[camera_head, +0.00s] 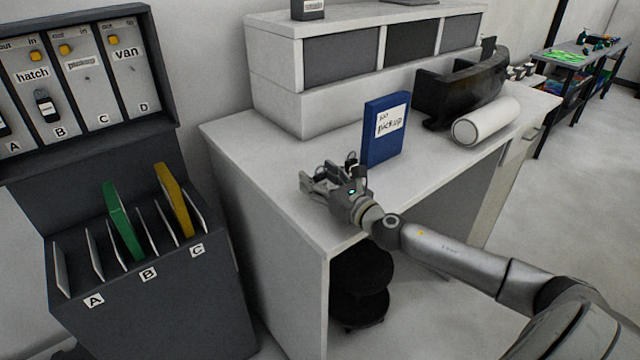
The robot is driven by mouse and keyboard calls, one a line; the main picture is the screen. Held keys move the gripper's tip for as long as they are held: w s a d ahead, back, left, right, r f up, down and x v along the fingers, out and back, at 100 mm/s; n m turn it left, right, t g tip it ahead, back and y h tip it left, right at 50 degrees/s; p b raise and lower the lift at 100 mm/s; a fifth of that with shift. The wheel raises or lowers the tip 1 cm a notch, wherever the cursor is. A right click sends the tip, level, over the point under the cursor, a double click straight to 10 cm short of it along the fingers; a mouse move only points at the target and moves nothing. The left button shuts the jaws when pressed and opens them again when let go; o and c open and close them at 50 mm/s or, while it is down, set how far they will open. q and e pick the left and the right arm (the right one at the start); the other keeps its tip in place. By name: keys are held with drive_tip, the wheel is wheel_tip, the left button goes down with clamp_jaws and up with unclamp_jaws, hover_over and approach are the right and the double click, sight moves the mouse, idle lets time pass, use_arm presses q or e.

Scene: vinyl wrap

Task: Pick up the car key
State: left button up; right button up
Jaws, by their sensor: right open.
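A dark key fob (46,105) hangs on the grey key board in column B, under the "hatch" label. A second dark item (3,126) in column A is cut off by the left picture edge, so I cannot tell what it is. My left gripper is not in view.
The key board (122,60) stands above a dark sorter (165,295) holding a green folder (122,222) and a yellow folder (174,200). The white desk (245,150) carries the blue folder (385,130), a white roll (486,122) and a black holder (462,90). The desk's left part is clear.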

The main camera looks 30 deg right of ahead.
drive_tip(key=shift+c, duration=0.5)
drive_tip(key=c, duration=1)
drive_tip(key=shift+r, duration=0.1)
drive_tip(key=shift+r, duration=0.5)
wheel_tip(320, 180, up, 2)
drive_tip(key=shift+r, duration=0.2)
drive_tip(key=s+a+r, duration=0.2)
drive_tip(key=s+r, duration=0.1)
drive_tip(key=s+a+r+b, duration=0.1)
drive_tip(key=s+a+r, duration=0.2)
drive_tip(key=s, duration=0.1)
drive_tip(key=s+a+r+b, duration=0.1)
drive_tip(key=s+a+r, duration=0.2)
drive_tip(key=s, duration=0.1)
drive_tip(key=shift+s+a+r, duration=0.1)
drive_tip(key=shift+a+r, duration=0.1)
